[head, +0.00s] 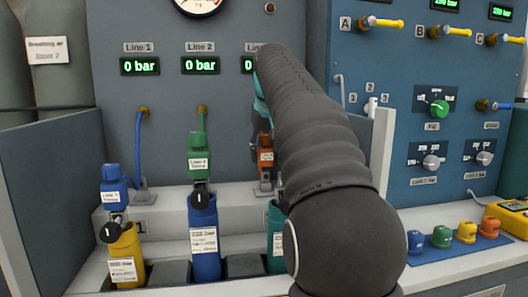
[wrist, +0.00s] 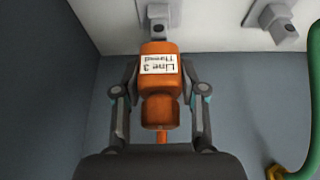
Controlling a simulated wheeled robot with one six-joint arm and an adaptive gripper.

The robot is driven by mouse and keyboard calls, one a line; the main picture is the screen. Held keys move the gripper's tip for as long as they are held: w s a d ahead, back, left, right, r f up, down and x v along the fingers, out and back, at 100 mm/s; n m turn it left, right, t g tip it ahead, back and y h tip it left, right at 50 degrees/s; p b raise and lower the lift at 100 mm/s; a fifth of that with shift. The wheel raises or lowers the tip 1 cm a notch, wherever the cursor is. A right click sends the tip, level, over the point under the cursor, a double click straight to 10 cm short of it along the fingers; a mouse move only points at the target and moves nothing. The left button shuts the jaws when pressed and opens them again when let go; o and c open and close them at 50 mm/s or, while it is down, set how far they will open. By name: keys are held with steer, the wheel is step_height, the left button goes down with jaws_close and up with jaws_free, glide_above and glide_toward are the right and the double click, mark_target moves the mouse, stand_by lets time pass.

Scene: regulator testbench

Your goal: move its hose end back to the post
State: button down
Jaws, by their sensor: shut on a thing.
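The orange hose end (wrist: 158,88), labelled Line 3, is between the two fingers of my gripper (wrist: 160,72) in the wrist view. The fingers are shut on its sides, and its thin orange hose runs down behind my wrist. Its far end meets or lies in front of a grey post (wrist: 158,20) on the pale ledge; I cannot tell if it is seated. In the head view the orange hose end (head: 265,157) shows beside my dark arm, above a grey bracket, and my arm hides most of the gripper.
A blue hose end (head: 115,188) stands above a yellow bottle (head: 126,255). A green hose end (head: 199,158) stands above a blue bottle (head: 204,240). In the wrist view, another grey fitting (wrist: 277,20) and a green hose (wrist: 312,110) lie to the right.

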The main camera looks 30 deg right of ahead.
mark_target(265, 166)
steer(key=shift+f+b, duration=1.3)
steer(key=shift+f, duration=0.65)
stand_by(1.1)
steer(key=c, duration=0.6)
jaws_free()
steer(key=shift+o, duration=0.2)
steer(key=v, duration=1.2)
steer(key=shift+a, duration=0.1)
